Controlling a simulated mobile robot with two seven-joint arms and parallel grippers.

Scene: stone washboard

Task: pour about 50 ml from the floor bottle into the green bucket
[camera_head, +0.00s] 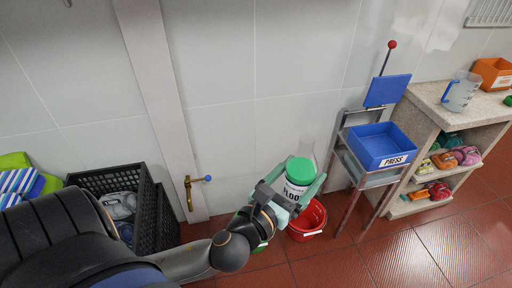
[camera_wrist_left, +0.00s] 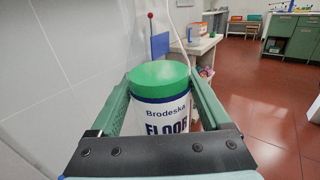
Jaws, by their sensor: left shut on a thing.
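The floor bottle (camera_head: 296,184) is white with a green cap and the label "FLOOR". In the left wrist view the bottle (camera_wrist_left: 165,108) stands upright between the two fingers, its label facing my wrist. My left gripper (camera_head: 298,188) is shut on it, with a finger on each side. It holds the bottle close to the tiled wall, above and beside a red bucket. A green edge (camera_head: 262,247) shows low behind my left wrist and looks like part of the green bucket; the rest is hidden. My right gripper is not in view.
The red bucket (camera_head: 309,221) stands on the floor. To its right is a stand with a blue tray (camera_head: 380,146) marked "PRESS", then a shelf unit with a jug (camera_head: 460,92) on top. Black crates (camera_head: 113,184) and a brass tap (camera_head: 189,190) are left. Front right floor is clear.

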